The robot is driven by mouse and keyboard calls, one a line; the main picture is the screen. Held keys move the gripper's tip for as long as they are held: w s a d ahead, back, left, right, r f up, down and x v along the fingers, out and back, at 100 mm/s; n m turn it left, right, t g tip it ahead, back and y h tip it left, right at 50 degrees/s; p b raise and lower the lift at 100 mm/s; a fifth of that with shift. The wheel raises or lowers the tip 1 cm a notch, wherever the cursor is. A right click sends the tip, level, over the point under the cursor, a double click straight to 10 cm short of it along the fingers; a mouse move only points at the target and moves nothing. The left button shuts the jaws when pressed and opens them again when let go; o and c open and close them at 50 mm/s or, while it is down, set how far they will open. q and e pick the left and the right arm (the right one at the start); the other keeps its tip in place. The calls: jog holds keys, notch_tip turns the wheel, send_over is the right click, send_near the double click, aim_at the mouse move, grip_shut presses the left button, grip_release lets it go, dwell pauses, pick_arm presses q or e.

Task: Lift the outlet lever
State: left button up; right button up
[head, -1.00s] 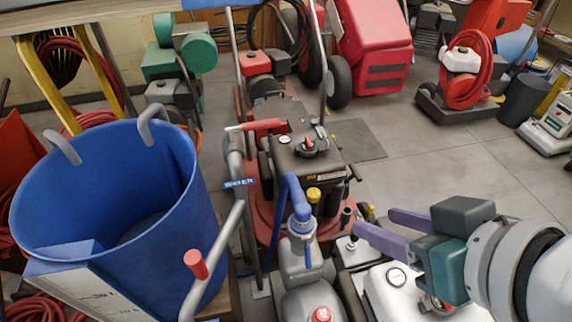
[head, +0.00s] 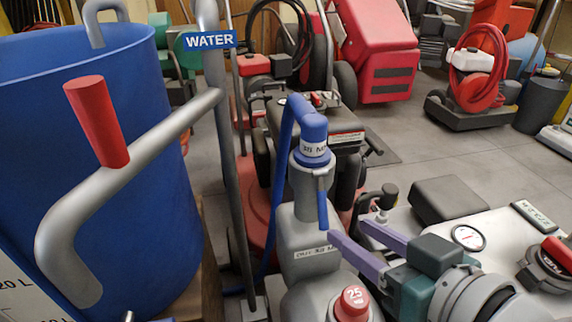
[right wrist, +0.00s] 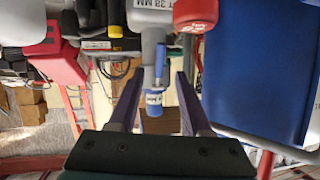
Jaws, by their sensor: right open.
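A grey pump body (head: 305,240) with a label reading about "OUT 38 MM" stands at front centre in the head view. Its upright outlet carries a blue collar (head: 313,135) with a blue hose. A slim blue lever (head: 322,205) hangs down the outlet's side. My right gripper (head: 347,233) is open, its purple fingertips just right of and below the lever, apart from it in this view. In the right wrist view the lever (right wrist: 160,62) and the collar (right wrist: 155,122) show between the spread fingers (right wrist: 157,95). My left gripper is not in view.
A red cap marked 25 (head: 351,302) sits close below the outlet. A grey pipe labelled WATER (head: 215,100) with a red-gripped crank (head: 95,120) stands left, before a blue tub (head: 80,190). A gauge (head: 468,237) sits right of my gripper.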

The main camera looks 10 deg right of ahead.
aim_at(326, 213)
jog(key=b+x, duration=0.3)
jog(key=x, duration=0.4)
jog(key=shift+w+a+f+b, duration=0.2)
jog(key=shift+w+b, duration=0.1)
jog(key=shift+b, duration=0.1)
jog(key=shift+w+f, duration=0.1)
jog(key=shift+w, duration=0.45)
grip_shut()
dwell(0.5)
